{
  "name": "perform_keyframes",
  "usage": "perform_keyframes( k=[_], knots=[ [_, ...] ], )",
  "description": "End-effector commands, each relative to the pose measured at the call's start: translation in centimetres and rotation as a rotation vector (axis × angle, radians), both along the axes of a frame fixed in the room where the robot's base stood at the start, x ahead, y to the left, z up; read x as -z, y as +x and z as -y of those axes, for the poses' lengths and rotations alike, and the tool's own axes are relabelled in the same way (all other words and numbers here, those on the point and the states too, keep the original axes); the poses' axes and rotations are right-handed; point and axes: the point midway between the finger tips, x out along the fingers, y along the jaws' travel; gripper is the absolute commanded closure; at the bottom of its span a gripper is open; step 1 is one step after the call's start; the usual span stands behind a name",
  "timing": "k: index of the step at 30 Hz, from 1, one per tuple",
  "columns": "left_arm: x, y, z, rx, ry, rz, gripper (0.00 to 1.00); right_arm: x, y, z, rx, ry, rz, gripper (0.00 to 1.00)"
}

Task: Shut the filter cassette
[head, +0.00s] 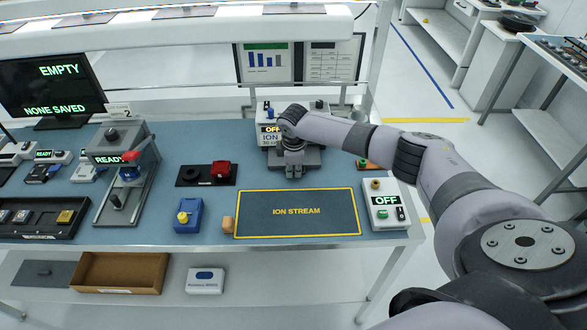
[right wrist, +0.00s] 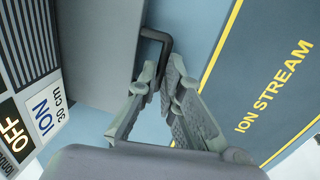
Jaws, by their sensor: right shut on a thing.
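The ion blower (head: 265,128), marked OFF and ION, stands at the back of the blue bench; its labelled face also shows at the left of the right wrist view (right wrist: 45,115). A grey block, which looks like the filter cassette (right wrist: 105,45), sticks out from it and carries a dark bent handle (right wrist: 165,42). In the head view the cassette (head: 312,158) is partly hidden by my right gripper (head: 293,172). In the right wrist view, the fingers (right wrist: 160,78) are shut on the handle's end. How far the cassette stands out is unclear. My left gripper is out of view.
The yellow-edged ION STREAM mat (head: 298,225) lies clear in front. A READY press (head: 115,180) stands further left.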

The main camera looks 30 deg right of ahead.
Motion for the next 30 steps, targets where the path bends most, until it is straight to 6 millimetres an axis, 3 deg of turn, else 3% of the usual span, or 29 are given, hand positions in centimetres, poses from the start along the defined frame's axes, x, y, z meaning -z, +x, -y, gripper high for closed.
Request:
perform_keyframes(
  k=[8,16,18,24,30],
  knots=[
    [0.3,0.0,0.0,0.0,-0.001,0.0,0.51,0.0,0.2,0.1,0.001,-0.001,0.003,1.0],
    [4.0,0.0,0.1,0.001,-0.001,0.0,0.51,0.5,3.2,1.8,0.005,-0.001,0.008,1.0],
    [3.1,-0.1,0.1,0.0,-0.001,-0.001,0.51,-0.2,3.0,1.8,0.0,-0.003,0.003,0.97],
    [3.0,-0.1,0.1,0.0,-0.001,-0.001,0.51,0.1,2.9,1.7,0.0,-0.003,-0.001,0.84],
    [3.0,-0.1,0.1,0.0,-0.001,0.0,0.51,0.2,2.8,1.8,0.0,-0.004,-0.002,0.83]
  ],
)
